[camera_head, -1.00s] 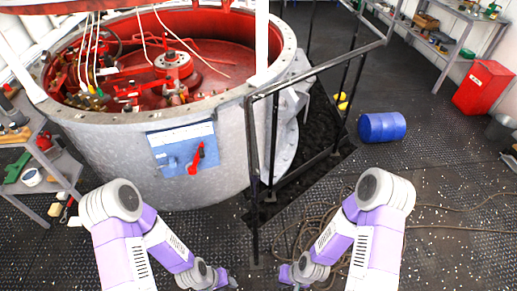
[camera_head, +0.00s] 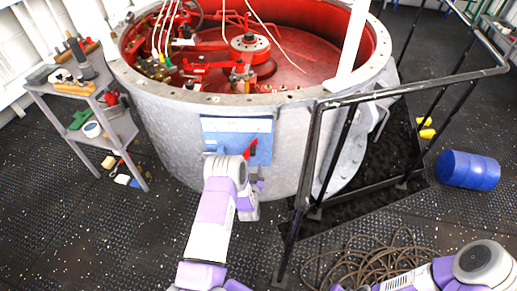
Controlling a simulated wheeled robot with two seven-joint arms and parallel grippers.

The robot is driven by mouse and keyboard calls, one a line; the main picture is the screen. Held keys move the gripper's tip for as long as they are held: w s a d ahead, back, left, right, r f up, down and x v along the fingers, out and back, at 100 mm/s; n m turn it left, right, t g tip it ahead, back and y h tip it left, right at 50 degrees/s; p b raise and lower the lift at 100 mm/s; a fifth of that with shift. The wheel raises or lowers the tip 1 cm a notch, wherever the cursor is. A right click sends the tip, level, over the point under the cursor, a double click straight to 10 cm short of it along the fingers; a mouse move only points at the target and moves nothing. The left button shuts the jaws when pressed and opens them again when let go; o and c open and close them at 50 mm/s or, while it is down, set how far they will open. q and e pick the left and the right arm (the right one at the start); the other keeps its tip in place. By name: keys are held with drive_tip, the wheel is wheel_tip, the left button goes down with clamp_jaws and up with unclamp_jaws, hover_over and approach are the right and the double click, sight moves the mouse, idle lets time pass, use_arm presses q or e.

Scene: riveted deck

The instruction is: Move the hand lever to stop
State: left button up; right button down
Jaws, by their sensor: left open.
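The hand lever (camera_head: 250,149) is a small red handle on a blue panel (camera_head: 232,139) on the outside of the large grey round tank. Its upper part shows, tilted; its lower part is hidden behind my left arm. My left gripper (camera_head: 258,181) is open, small in view and partly covered by my own arm, just below and right of the lever. I cannot tell whether it touches the lever. My right arm lies at the lower right, and its gripper is not in view.
The grey tank (camera_head: 168,124) has a red inside with machinery. A black railing (camera_head: 313,150) stands right of the panel. A shelf cart (camera_head: 52,103) is at left, a blue drum (camera_head: 468,169) at right. Coiled rope (camera_head: 372,258) lies on the deck near my right arm.

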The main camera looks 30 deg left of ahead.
sight(253, 152)
use_arm(q)
drive_tip(key=shift+y, duration=0.3)
drive_tip(key=x, duration=0.2)
drive_tip(key=b+x, duration=0.1)
drive_tip(key=x, duration=0.1)
drive_tip(key=r+b+x, duration=0.1)
drive_tip(key=x, duration=0.1)
drive_tip(key=shift+w+a, duration=0.3)
drive_tip(key=shift+a, duration=0.05)
drive_tip(key=shift+w+a+b, duration=0.25)
drive_tip(key=shift+w+b, duration=0.05)
drive_tip(key=shift+w, duration=0.35)
clamp_jaws()
